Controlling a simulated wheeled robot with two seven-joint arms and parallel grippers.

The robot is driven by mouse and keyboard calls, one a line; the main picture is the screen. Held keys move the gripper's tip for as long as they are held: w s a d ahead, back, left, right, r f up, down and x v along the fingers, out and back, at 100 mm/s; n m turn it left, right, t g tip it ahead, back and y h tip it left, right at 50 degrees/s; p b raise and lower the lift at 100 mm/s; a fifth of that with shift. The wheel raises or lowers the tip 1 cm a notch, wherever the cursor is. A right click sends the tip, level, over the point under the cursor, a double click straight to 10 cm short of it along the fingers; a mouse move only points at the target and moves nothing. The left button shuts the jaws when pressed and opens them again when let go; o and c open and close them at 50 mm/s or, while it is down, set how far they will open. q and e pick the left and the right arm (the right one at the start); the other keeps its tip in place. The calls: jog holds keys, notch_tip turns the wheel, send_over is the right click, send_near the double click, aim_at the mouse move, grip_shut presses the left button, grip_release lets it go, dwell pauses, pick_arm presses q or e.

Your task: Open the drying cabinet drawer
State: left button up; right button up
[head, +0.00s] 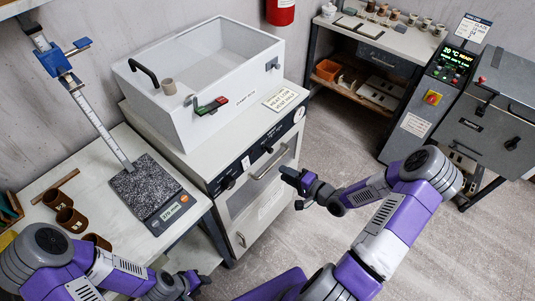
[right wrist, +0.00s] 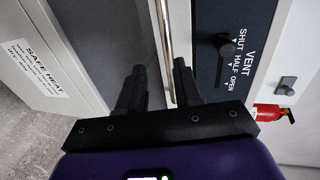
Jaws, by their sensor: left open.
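The white drying cabinet (head: 200,160) stands under a white basin unit, with a dark control strip along its front. Below the strip is its drawer front (head: 262,195), which looks shut, with a metal bar handle (head: 268,162). My right gripper (head: 287,172) is just in front of the handle in the head view. In the right wrist view its fingers (right wrist: 157,82) are apart, and the bar handle (right wrist: 160,25) runs between them in the picture; contact cannot be told. My left gripper (head: 195,279) is open and empty at the bottom left, low beside the left table.
The left table (head: 140,215) holds a scale (head: 162,208) with a speckled slab and brown pots. A vent knob (right wrist: 226,47) sits close beside the handle. A machine (head: 480,125) and shelved bench (head: 400,42) stand at right. The floor (head: 335,130) before the cabinet is clear.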

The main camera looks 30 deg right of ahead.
aim_at(274, 162)
jog(key=x, duration=0.2)
jog(key=b+x, duration=0.1)
jog(key=x, duration=0.1)
jog(key=d+r+b+x, duration=0.1)
jog(key=x, duration=0.1)
jog(key=shift+w+a, duration=0.2)
jog(key=shift+w, duration=0.5)
grip_shut()
